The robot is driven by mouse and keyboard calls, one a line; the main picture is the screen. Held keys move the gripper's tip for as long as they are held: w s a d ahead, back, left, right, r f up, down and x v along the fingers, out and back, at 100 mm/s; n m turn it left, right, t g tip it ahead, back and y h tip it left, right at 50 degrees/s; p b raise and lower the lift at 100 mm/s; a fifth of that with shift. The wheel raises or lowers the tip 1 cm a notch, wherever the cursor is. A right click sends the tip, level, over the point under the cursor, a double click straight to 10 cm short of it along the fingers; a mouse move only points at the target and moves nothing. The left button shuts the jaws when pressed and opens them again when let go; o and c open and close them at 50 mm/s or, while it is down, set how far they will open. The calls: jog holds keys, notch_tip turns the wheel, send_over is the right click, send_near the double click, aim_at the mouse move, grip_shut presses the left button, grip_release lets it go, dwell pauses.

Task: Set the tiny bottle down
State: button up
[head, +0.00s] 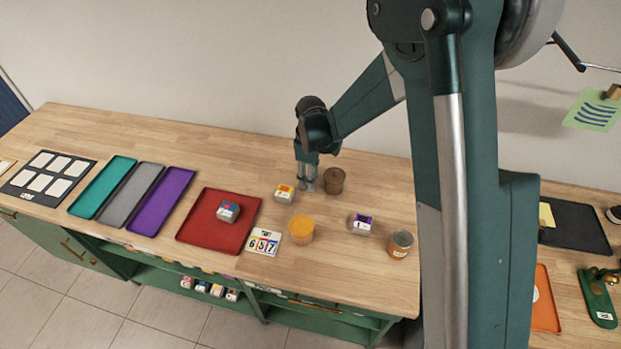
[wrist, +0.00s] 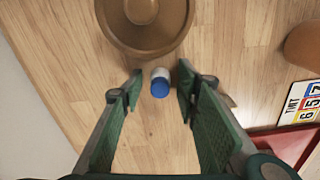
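In the head view my gripper (head: 308,184) points down low over the counter, and the bottle cannot be made out there.
A brown lidded pot (head: 334,180) stands right beside my gripper; it also fills the top of the wrist view (wrist: 178,38). A small box (head: 284,193), an orange tub (head: 301,229) and a red tray (head: 197,232) lie nearer the front. Bare counter (head: 240,160) extends left.

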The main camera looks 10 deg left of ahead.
jog(key=shift+r, duration=0.1)
notch_tip(320, 180, up, 12)
jog(key=p, duration=0.1)
dwell(0.8)
dwell(0.5)
jog(key=shift+d+r, duration=0.1)
jog(key=shift+r, duration=0.05)
jog(key=s+d+r+m+t, duration=0.1)
jog(key=s+d+r+m, duration=0.2)
jog(key=d+r, duration=0.4)
jog(key=s+d+r+m+t+y, duration=0.1)
jog(key=s+d+r+m, duration=0.2)
jog(key=d, duration=0.5)
jog(key=s+d+r+m+t, duration=0.1)
jog(key=s+d+r+m, duration=0.15)
jog(key=d+r, duration=0.5)
jog(key=s+d+m+t+h, duration=0.1)
jog(key=s+d+m+t, duration=0.3)
jog(key=s+d, duration=1.3)
jog(key=s+r+m, duration=0.1)
jog(key=s+m, duration=0.1)
jog(key=m, duration=0.1)
jog(key=shift+d+m, duration=0.2)
jog(key=shift+m, duration=0.15)
